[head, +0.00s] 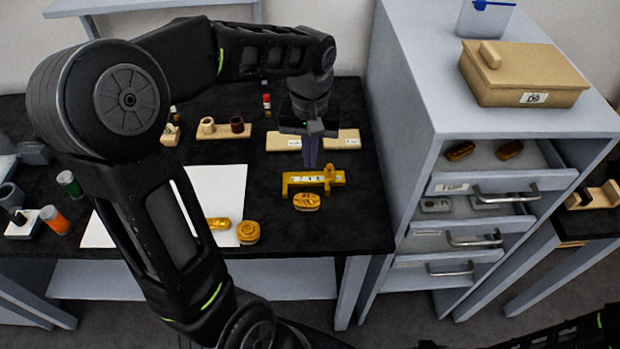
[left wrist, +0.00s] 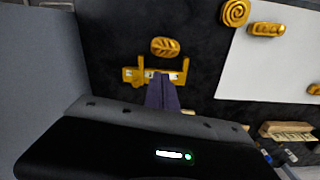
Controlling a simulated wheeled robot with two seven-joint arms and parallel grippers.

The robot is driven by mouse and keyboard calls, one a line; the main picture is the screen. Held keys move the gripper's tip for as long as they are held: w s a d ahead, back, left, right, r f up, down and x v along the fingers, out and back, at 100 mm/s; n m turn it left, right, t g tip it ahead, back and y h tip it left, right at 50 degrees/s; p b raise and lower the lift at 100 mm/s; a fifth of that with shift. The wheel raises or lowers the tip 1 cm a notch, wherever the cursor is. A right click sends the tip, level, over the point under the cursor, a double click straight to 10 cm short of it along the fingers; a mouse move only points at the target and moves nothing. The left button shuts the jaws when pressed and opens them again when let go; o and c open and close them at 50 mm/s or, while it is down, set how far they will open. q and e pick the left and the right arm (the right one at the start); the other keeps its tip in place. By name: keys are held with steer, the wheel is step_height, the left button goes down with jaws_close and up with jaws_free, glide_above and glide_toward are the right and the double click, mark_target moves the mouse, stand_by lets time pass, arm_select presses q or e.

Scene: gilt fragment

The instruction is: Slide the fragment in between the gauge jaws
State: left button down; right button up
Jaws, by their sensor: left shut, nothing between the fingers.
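The yellow gauge (head: 300,180) lies on the black bench, its two jaws pointing toward the bench's front edge; it also shows in the left wrist view (left wrist: 131,76). A gold oval fragment (head: 306,202) with a leaf relief lies flat just in front of the jaw opening, outside the jaws; the left wrist view shows it too (left wrist: 164,46). My left gripper (head: 310,163) points down behind the gauge, shut and empty. Its purple fingers (left wrist: 162,97) reach close to the gauge's back side; whether they touch it is unclear. My right gripper is out of the frames.
A gold spiral fragment (head: 249,232) and a gold bar-shaped fragment (head: 218,223) lie left, by a white sheet (head: 232,185). Pale wooden blocks (head: 348,139) lie behind the gauge. A grey drawer cabinet (head: 405,130) stands right of the bench. Bench right of the gauge is clear.

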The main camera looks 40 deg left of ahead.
mark_target(310, 185)
arm_select(q)
step_height(310, 185, down, 10)
steer(key=shift+p, duration=0.6)
